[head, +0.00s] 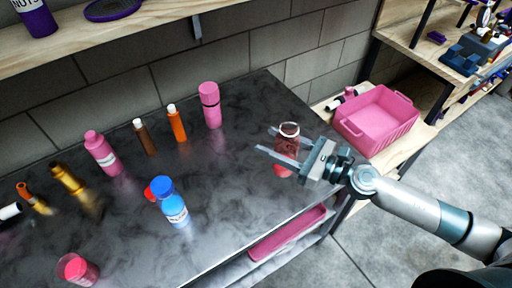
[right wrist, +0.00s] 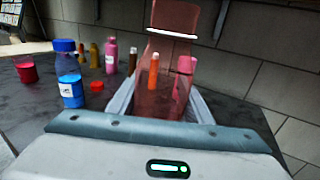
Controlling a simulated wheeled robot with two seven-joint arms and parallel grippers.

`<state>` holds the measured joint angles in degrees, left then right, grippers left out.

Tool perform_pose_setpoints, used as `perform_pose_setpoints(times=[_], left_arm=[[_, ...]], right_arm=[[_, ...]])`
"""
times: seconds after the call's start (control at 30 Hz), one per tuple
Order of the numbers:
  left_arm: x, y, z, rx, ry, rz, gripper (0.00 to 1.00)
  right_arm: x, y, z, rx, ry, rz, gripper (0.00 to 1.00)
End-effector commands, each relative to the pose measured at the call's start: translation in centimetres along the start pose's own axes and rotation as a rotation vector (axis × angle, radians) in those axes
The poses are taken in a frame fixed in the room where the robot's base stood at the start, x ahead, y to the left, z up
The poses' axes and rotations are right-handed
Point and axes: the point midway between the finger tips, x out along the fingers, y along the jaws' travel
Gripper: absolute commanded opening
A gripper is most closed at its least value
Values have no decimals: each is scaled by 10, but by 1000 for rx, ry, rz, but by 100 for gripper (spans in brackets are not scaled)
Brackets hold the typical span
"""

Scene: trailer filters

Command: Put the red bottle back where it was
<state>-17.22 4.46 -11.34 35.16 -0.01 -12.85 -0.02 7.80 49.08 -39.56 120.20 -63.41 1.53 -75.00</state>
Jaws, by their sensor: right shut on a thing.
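The red bottle (head: 287,148) is translucent, with a pale ring near its top. It is upright between the fingers of my right gripper (head: 265,141), which is shut on it near the right end of the dark table. In the right wrist view the bottle (right wrist: 172,60) rises between the two fingers, its top cut off by the frame edge. I cannot tell whether its base touches the table. My left gripper is not in view.
A blue bottle (head: 173,207) stands mid-table with a red cap-like item behind it. Pink bottles (head: 210,106) (head: 103,153), an orange bottle (head: 177,123) and a brown one (head: 145,137) stand toward the wall. A red cup (head: 77,268) is front left. A pink bin (head: 378,120) sits right.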

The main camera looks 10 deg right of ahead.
Motion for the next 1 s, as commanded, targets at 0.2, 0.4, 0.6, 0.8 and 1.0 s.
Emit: perform_pose_setpoints(times=[0.2, 0.4, 0.6, 0.8, 1.0], left_arm=[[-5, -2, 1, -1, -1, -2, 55], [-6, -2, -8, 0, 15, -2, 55], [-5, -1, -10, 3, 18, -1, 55], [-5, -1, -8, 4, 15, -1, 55], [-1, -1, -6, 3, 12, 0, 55]], right_arm=[[37, -7, -21, 3, -2, -1, 15], [57, -12, -34, 1, -1, -1, 15], [61, -12, -37, 0, 0, 0, 15], [61, -12, -37, 0, 0, 0, 15], [61, -12, -51, 3, 0, -1, 15]])
